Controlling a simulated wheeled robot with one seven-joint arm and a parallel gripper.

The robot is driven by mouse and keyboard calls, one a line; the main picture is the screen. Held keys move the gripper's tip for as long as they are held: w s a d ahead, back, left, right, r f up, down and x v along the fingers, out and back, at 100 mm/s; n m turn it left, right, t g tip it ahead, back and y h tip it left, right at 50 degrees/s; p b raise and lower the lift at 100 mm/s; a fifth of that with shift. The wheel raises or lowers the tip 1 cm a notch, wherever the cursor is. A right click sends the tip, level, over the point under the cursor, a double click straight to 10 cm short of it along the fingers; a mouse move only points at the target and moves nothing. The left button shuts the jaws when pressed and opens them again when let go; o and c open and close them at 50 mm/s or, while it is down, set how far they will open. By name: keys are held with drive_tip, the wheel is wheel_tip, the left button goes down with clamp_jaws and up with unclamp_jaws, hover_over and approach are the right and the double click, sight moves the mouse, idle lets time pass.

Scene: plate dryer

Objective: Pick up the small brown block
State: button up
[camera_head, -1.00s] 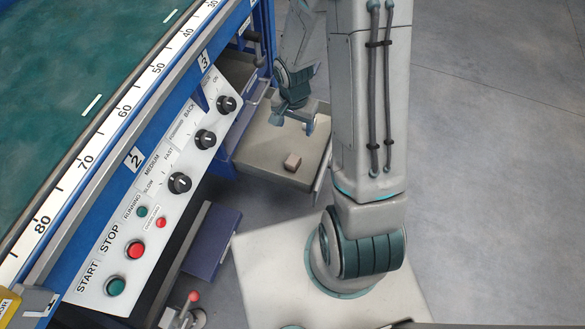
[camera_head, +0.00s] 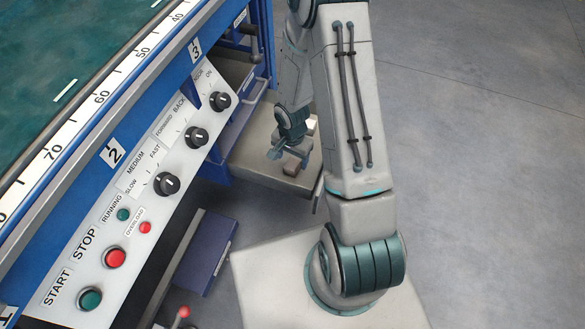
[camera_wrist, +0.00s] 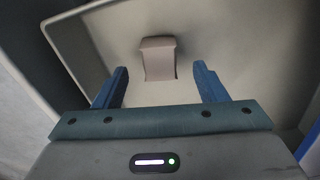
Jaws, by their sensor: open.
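The small brown block (camera_head: 292,167) lies on the floor of an open beige drawer (camera_head: 248,160) under the machine. In the wrist view the block (camera_wrist: 158,60) is ahead of my gripper (camera_wrist: 160,86), centred between its two blue fingers and a little beyond their tips. The fingers are spread apart with nothing between them. In the head view my gripper (camera_head: 285,150) is low over the drawer, close to the block and partly overlapping it. Whether the fingers touch the drawer floor cannot be seen.
The drawer's wall (camera_wrist: 62,50) rises on the left in the wrist view. The control panel (camera_head: 130,205) with knobs and buttons stands left of the drawer. A blue box-like part (camera_head: 207,250) sits below the panel. Open grey floor (camera_head: 480,150) lies to the right.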

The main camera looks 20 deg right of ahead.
sight(292, 164)
wheel_tip(292, 164, down, 4)
drive_tip(key=shift+f+b, duration=0.2)
drive_tip(key=shift+b, duration=0.75)
drive_tip(key=shift+c, duration=0.3)
drive_tip(key=c, duration=1.1)
drive_tip(key=shift+r, duration=0.15)
